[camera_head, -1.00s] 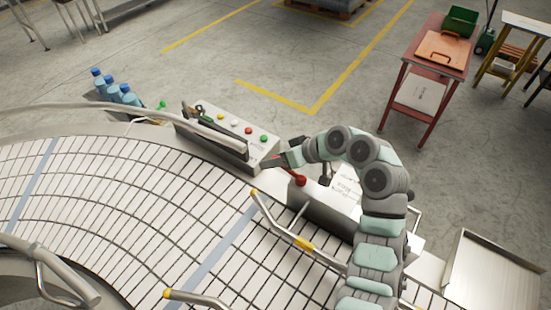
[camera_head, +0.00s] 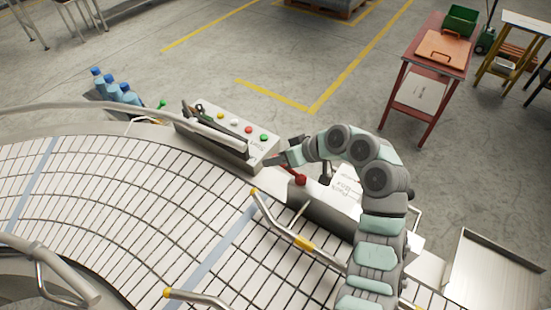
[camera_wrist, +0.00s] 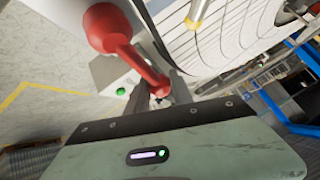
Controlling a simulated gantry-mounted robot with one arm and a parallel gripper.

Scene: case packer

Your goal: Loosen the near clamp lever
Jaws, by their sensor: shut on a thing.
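The red clamp lever (camera_head: 299,178) sits on the conveyor's outer side, by the end of the control box. In the wrist view the red lever (camera_wrist: 126,45) shows large, with a round knob at the upper left and its other end at the jaws. My gripper (camera_head: 277,160) reaches in beside it from the right. In the wrist view my gripper (camera_wrist: 162,98) is shut on the red lever's lower end. The fingertips are partly hidden by the lever, and in the head view the contact is too small to make out.
The control box (camera_head: 262,152) with coloured buttons stands close to my gripper. The conveyor belt (camera_head: 120,195) curves past, with a guide rail with yellow parts (camera_head: 304,243) beside the lever. Blue-capped bottles (camera_head: 113,88) stand at the left. A red cart (camera_head: 405,95) is farther off.

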